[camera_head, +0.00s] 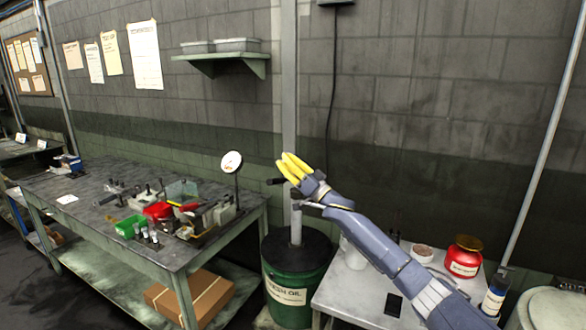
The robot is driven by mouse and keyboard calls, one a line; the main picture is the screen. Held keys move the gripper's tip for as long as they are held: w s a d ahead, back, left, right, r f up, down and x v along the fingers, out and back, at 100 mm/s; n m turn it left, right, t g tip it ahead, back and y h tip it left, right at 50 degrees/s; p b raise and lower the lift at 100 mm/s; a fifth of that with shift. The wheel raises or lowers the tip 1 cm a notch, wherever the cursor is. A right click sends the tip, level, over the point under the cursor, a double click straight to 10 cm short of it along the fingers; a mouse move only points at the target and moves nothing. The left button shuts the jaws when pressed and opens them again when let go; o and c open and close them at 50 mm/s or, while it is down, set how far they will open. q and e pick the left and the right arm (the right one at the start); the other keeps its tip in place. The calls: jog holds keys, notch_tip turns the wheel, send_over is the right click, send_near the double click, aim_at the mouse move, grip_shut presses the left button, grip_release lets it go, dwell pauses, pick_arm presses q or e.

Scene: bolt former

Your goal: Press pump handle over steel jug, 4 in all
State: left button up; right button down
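The hand pump's pale upright shaft (296,226) rises from the dark top of a green oil drum (289,297). The end of a dark bar, which looks like the pump handle (276,181), sticks out to the left just below my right gripper (288,165). The gripper's yellow fingers lie close together above the pump. Whether they touch or hold the handle is unclear. A pale grey vessel, perhaps the steel jug (352,257), stands to the right of the drum, partly hidden by my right arm. My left gripper is out of view.
A round dial (231,162) rises near the drum.

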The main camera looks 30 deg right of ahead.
aim_at(286, 179)
jog(key=shift+s+a+f, duration=0.1)
jog(key=shift+a+f, duration=0.1)
jog(key=shift+f, duration=0.45)
jog(key=shift+w+a+f, duration=0.1)
jog(key=shift+a+f, duration=0.15)
jog(key=shift+f, duration=0.35)
jog(key=shift+s+a+f, duration=0.1)
jog(key=shift+a+f, duration=0.1)
jog(key=shift+f, duration=0.45)
